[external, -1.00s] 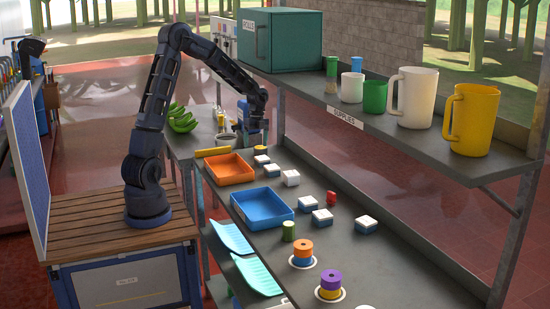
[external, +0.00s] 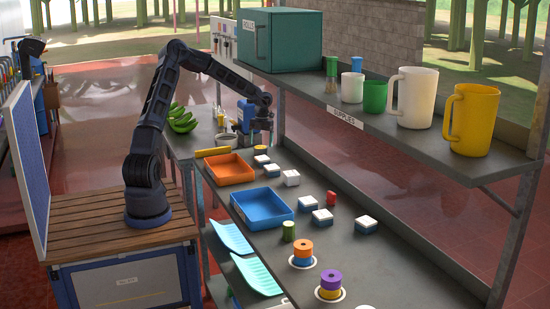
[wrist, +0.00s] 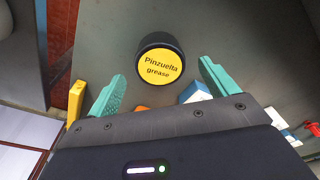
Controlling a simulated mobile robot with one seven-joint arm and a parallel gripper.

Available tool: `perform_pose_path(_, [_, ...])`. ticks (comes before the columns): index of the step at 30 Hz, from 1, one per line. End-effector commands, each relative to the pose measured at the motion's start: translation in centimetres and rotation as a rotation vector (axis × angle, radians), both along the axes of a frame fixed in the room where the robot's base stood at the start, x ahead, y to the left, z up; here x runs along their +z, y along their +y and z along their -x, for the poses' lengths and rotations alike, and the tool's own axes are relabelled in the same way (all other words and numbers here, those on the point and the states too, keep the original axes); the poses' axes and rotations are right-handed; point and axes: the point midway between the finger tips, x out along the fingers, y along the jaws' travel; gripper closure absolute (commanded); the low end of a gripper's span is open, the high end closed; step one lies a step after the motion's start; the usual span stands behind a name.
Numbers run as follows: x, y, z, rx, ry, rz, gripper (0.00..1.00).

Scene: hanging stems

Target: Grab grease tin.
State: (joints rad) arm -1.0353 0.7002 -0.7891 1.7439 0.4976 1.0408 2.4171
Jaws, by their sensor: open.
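The grease tin (wrist: 158,62) is a round black tin with a yellow label reading "Pinzuelta grease". In the wrist view it stands on the grey surface just beyond my gripper (wrist: 162,72). My gripper's two teal fingers are spread wide, one to each side below the tin, with nothing held between them.
A blue-and-white box (wrist: 195,92) lies near the right finger and a yellow object (wrist: 73,103) to the left. In the external view, an orange tray (external: 228,179), a blue tray (external: 262,221) and several small boxes stand nearer. A shelf (external: 345,110) with mugs overhangs the right.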

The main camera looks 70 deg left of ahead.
Motion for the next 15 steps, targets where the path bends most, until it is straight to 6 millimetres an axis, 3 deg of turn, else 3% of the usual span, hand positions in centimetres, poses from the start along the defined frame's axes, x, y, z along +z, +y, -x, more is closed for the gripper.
perform_pose_path(9, [-3.5, -0.4, 0.3, 0.001, 0.002, 0.001, 0.14])
perform_pose_path(15, [-4.3, -0.4, 0.4, 0.003, 0.001, 0.0, 0.14])
